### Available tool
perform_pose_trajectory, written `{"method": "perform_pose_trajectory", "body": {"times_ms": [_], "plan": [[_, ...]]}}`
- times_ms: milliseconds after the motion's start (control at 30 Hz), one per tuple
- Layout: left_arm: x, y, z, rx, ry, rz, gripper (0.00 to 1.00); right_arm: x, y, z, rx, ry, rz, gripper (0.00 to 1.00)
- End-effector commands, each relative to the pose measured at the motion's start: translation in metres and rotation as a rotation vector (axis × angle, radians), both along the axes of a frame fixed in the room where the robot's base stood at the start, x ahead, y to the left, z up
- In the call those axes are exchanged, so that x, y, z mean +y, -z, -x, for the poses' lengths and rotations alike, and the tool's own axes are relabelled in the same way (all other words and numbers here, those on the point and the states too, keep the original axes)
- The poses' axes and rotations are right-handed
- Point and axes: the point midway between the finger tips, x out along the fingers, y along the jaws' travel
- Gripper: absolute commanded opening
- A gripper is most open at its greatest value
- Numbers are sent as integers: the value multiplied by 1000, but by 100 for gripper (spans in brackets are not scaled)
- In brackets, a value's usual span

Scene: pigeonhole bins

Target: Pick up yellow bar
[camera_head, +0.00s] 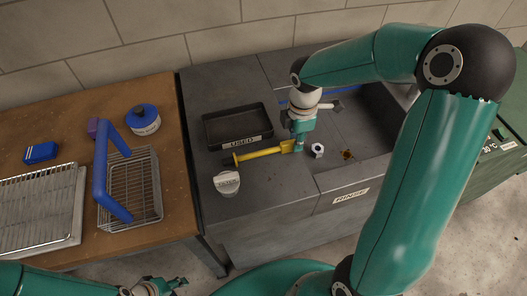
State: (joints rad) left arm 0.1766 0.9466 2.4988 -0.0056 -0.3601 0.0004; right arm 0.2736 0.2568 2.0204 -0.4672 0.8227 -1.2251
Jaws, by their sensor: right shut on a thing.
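The yellow bar (260,153) lies at a slant over the grey counter, just in front of the black tray. Its left end is dark and its right end is at my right gripper (298,147). My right gripper points down and is shut on the bar's right end; its fingertips are small and partly hidden. I cannot tell whether the bar touches the counter. My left gripper (172,284) is low at the bottom edge, in front of the wooden table and away from the bar; its fingers are too small to judge.
A black tray (210,133) marked "USED" sits behind the bar. A round pale lid (227,182) and a small white ring-shaped piece (318,150) are nearby. A wire basket with a blue handle (101,165), a blue-topped pot (144,120) and a wire rack (35,215) stand on the wooden table.

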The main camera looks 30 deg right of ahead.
Motion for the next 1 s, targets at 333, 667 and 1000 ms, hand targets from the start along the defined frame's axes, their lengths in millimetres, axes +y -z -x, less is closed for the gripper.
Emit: {"method": "perform_pose_trajectory", "body": {"times_ms": [333,667,1000], "plan": [[0,-5,0,0,0,0,40,0,-6,0,0,0,0,0],[0,-12,0,0,0,0,40,0,-14,0,0,1,0,0],[0,-25,0,0,0,0,40,-1,-30,0,-1,1,0,0]]}}
